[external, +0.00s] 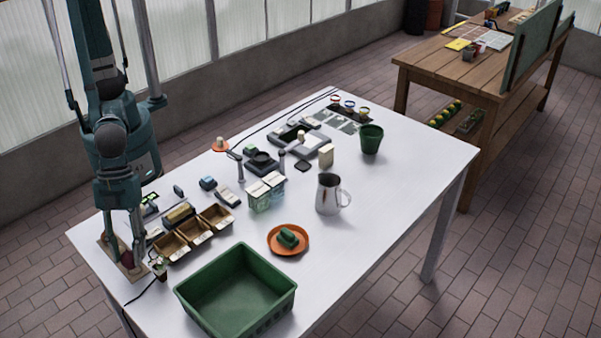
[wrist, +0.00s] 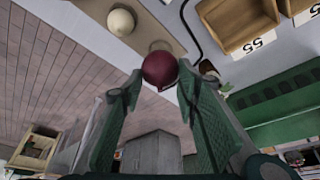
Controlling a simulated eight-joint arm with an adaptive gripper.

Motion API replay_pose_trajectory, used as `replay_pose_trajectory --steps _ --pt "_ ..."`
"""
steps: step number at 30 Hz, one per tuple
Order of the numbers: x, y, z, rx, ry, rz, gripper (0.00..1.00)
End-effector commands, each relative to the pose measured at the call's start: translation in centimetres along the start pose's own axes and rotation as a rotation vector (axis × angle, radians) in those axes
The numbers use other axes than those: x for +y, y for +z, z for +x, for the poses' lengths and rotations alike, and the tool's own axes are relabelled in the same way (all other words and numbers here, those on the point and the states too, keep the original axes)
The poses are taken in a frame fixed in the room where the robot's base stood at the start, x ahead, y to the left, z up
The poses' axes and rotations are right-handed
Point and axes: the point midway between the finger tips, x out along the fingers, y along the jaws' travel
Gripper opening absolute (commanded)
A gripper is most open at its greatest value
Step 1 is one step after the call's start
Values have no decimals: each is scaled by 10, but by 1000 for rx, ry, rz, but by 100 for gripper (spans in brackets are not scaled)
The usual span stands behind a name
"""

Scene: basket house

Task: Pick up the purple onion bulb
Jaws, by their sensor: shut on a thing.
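The purple onion bulb (wrist: 160,70) is dark red-purple and round. In the wrist view it sits between the tips of my gripper (wrist: 158,88), which is shut on it. In the external view the onion (external: 128,259) shows small between the fingers of my gripper (external: 126,258), low over a brown board (external: 110,259) at the table's left end. I cannot tell whether the onion touches the board. A pale round bulb (wrist: 121,22) lies on the board in the wrist view, apart from the onion.
Small wooden boxes (external: 172,247) with labels stand right of my gripper. A green basket (external: 238,285) stands at the front. An orange saucer (external: 273,240) holds a green thing. A metal pitcher (external: 328,194) and a green pot (external: 371,140) stand farther right. The right part of the white table (external: 420,165) is clear.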

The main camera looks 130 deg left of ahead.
Motion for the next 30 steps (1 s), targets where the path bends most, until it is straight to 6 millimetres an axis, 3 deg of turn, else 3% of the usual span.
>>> replay_pose_trajectory --steps 15,30 --pt "0 -26 -62 0 0 0 19" --pt "0 -30 -72 0 0 0 19"
